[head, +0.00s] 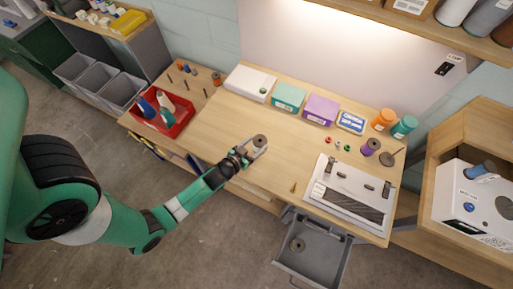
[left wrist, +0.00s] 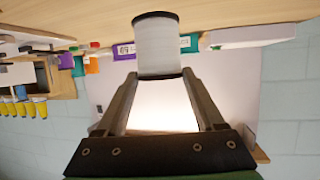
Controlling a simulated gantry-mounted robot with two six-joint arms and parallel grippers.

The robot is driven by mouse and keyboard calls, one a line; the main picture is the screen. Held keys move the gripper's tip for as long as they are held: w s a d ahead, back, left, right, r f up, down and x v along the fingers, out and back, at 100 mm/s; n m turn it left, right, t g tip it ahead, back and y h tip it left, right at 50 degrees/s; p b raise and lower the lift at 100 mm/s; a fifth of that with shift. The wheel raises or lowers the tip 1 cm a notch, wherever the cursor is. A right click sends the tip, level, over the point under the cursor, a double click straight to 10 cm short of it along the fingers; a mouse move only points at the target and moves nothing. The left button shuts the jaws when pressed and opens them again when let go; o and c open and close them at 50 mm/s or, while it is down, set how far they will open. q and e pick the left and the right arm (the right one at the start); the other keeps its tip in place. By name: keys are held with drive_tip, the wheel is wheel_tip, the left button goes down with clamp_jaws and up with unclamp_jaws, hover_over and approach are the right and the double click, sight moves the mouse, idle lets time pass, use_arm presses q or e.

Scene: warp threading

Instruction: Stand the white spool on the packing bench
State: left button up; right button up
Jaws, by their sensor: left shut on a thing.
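The white spool (head: 260,141) shows its dark round end from above in the head view, over the front-left part of the packing bench (head: 225,125). In the left wrist view the spool (left wrist: 157,48) has a white body with dark ends. My left gripper (head: 254,148) is shut on the spool, with one finger on each side of it (left wrist: 157,76). The spool looks upright. I cannot tell whether its lower end touches the bench. My right gripper is not in view.
A red bin (head: 163,119) with spools stands at the left. A white box, teal box (head: 288,97) and purple box (head: 321,109) line the back. A grey-white case (head: 345,195) lies at the right, above an open drawer (head: 313,255). The bench middle is clear.

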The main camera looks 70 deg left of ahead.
sight(256, 149)
use_arm(q)
drive_tip(key=shift+w+a+f+b, duration=0.15)
drive_tip(key=shift+f+b, duration=0.4)
drive_tip(key=shift+f, duration=0.35)
drive_tip(key=shift+w+d+f+b, duration=0.15)
drive_tip(key=shift+f+b, duration=0.35)
drive_tip(key=shift+f, duration=0.35)
drive_tip(key=shift+a+f, duration=0.1)
drive_tip(key=shift+f+b, duration=0.15)
drive_tip(key=shift+b, duration=0.15)
drive_tip(key=o, duration=1.4)
